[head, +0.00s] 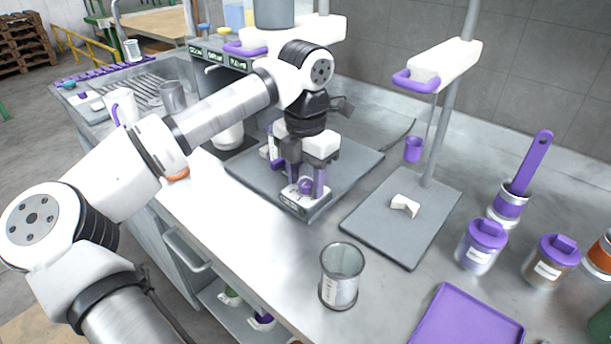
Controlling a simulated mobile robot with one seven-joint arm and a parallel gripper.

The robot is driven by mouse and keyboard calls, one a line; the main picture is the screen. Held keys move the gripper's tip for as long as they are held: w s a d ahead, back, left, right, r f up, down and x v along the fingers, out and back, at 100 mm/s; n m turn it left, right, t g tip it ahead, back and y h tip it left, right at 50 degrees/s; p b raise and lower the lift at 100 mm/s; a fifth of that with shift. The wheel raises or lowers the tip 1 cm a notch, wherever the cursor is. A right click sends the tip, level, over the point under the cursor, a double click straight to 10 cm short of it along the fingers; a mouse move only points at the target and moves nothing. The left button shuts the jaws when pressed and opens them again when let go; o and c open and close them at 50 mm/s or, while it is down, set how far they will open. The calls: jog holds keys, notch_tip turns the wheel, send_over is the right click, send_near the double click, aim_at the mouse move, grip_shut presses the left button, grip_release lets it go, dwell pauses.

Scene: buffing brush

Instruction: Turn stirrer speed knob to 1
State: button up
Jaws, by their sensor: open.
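The stirrer control box (290,206) is white with a dark front strip, on a grey base plate in the middle of the bench. A small purple knob (305,186) shows on top of it. My gripper (306,190) points down over the box from above. Its two fingers are open, one on each side of the knob. I cannot tell whether they touch it. The knob's pointer and the number markings are too small to read. My gripper and wrist hide part of the stirrer behind the box.
A clear beaker (341,277) stands at the front edge. A grey stand plate (386,236) with a small white piece (405,206) lies to the right. Purple-lidded jars (482,246), a brush holder (508,205) and a purple tray (465,320) stand further right. Bare bench lies around the beaker.

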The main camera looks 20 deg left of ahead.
aim_at(305, 182)
notch_tip(305, 182, up, 14)
jog(key=shift+b, duration=0.3)
jog(key=shift+f, duration=0.15)
dwell(0.4)
